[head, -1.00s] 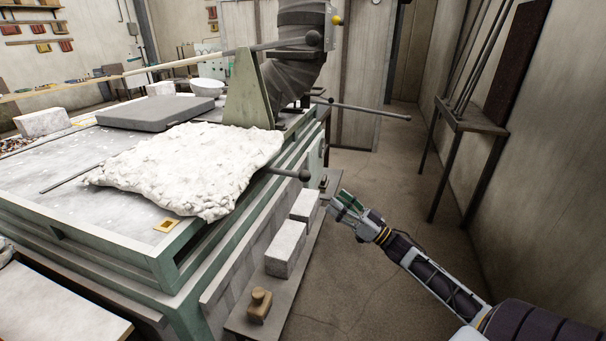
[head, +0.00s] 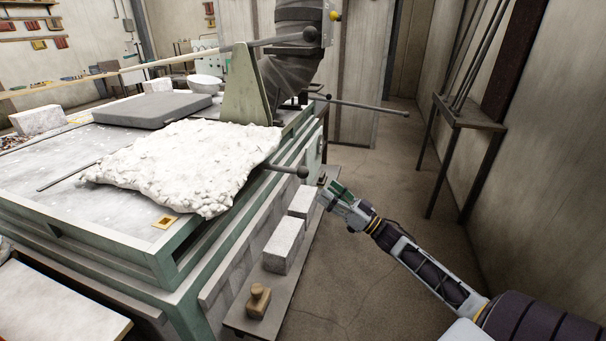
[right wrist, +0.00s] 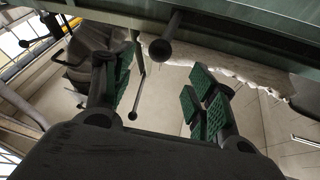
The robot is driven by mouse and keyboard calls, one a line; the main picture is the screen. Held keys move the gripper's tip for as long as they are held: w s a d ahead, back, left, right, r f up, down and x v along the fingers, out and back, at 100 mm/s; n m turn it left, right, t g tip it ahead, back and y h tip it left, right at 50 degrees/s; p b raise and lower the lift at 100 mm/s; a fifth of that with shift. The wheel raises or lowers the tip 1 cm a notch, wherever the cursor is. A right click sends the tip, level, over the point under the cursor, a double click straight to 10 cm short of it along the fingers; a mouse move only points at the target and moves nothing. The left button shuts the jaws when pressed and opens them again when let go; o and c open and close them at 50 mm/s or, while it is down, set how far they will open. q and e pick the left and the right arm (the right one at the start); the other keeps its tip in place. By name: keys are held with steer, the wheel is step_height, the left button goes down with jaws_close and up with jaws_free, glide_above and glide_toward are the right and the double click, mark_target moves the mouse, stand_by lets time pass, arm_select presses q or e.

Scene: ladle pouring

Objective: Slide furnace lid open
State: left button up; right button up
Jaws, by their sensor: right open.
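The furnace (head: 150,262) is a green-framed bench with a grey top. A rough white slab (head: 185,160), which may be its lid, lies flat near the right edge. A dark rod with a ball end (head: 303,172) sticks out to the right beside the slab. My right gripper (head: 328,192) is open and empty, just below and right of that ball end. In the right wrist view, the green-padded fingers (right wrist: 160,92) are spread apart. A ball-ended rod (right wrist: 160,49) lies ahead between them, not touching either pad. My left gripper is out of view.
A ledge along the furnace side holds white blocks (head: 284,245) and a small wooden piece (head: 258,300). A second ball-ended rod (head: 365,105) juts out farther back. A stand with poles (head: 465,120) is by the right wall. The floor between is clear.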

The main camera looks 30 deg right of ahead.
mark_target(303, 173)
steer(key=shift+x, duration=5)
steer(key=shift+w+a+r, duration=0.2)
steer(key=shift+w, duration=0.2)
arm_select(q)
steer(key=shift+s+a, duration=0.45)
arm_select(e)
steer(key=shift+w, duration=0.1)
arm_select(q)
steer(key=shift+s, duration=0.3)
arm_select(e)
steer(key=shift+c, duration=0.4)
